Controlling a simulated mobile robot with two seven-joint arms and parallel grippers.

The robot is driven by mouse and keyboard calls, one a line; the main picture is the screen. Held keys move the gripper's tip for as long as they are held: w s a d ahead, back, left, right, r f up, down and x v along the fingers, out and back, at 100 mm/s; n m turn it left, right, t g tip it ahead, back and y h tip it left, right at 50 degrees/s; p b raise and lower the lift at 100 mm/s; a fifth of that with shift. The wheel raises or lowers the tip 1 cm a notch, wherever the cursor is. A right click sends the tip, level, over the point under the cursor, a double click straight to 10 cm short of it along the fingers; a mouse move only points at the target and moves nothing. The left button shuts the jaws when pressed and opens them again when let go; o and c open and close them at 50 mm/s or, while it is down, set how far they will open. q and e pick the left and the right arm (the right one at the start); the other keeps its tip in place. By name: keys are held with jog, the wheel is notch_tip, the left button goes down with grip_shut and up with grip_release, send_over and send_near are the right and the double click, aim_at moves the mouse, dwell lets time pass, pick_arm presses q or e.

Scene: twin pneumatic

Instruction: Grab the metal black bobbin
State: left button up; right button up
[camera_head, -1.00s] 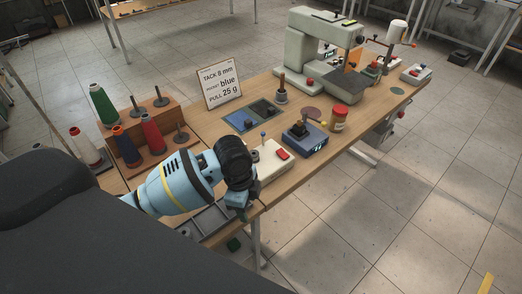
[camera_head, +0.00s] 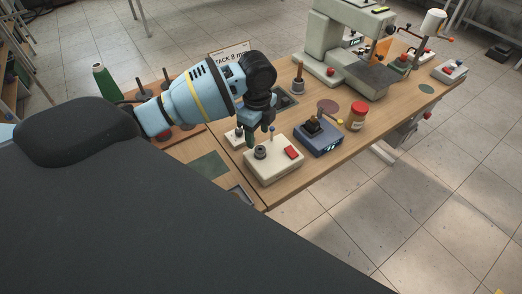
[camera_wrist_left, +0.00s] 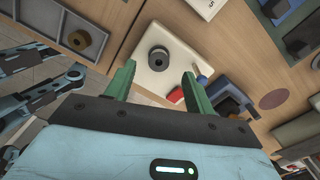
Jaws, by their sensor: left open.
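A dark bobbin (camera_head: 260,152), a short black-grey cylinder with a centre hole, sits on top of a white box (camera_head: 278,173) with a red button. In the left wrist view the bobbin (camera_wrist_left: 158,58) shows between and beyond the two fingertips (camera_wrist_left: 158,69), with nothing held. The gap in height cannot be read exactly.
A blue post (camera_head: 272,134) stands on the white box near the fingers. A blue device (camera_head: 318,138) and a red-lidded jar (camera_head: 357,117) stand to the right. The sewing machine (camera_head: 345,50) stands behind.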

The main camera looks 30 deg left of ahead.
aim_at(259, 146)
pick_arm(q)
jog(key=shift+d+f, duration=0.15)
jog(key=shift+f, duration=2.65)
jog(key=shift+c, duration=0.4)
jog(key=c, duration=1)
